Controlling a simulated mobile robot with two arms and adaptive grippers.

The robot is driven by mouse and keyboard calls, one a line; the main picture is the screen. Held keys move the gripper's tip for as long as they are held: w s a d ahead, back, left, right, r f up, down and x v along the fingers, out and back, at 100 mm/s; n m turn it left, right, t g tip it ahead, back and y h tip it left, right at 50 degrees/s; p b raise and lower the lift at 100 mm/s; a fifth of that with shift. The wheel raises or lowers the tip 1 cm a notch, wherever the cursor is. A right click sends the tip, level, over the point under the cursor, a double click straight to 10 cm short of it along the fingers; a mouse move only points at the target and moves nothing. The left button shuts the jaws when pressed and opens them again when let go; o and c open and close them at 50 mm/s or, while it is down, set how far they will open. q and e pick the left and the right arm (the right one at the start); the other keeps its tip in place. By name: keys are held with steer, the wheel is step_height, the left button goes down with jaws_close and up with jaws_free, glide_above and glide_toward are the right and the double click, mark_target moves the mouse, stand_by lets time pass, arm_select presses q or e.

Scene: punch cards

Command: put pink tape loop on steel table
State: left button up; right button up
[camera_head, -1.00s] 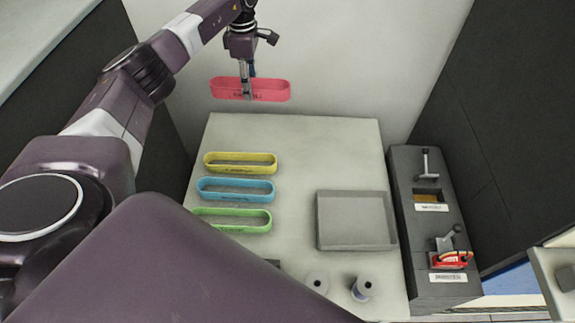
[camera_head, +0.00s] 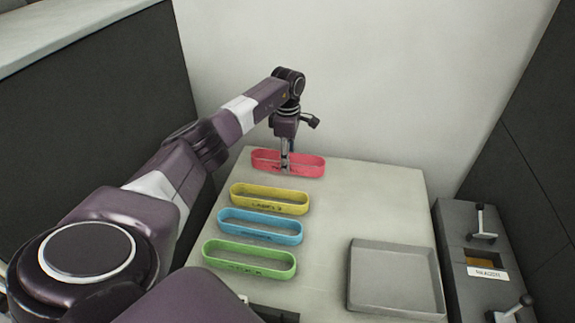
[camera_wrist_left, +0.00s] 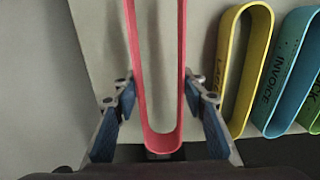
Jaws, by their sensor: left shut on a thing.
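The pink tape loop (camera_head: 308,171) is a long oval band at the far left of the pale steel table (camera_head: 345,210). My left gripper (camera_head: 287,168) points down and is shut on the pink loop. In the left wrist view the loop (camera_wrist_left: 161,144) runs between the two fingers (camera_wrist_left: 160,85). The loop is upright on its edge and looks over or at the table's far edge. I cannot tell whether it touches the table. My right gripper is not in view.
Yellow (camera_head: 270,205), blue (camera_head: 262,232) and green (camera_head: 250,265) loops lie in a row nearer to me. A grey tray (camera_head: 395,308) is at the right, and a dark lever unit (camera_head: 455,240) stands beside the table. The table's middle is clear.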

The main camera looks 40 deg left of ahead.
mark_target(287, 177)
arm_select(q)
step_height(287, 177, down, 4)
steer(key=shift+b, duration=1.2)
steer(key=shift+f, duration=0.15)
steer(key=o, duration=0.9)
steer(key=shift+o, duration=0.2)
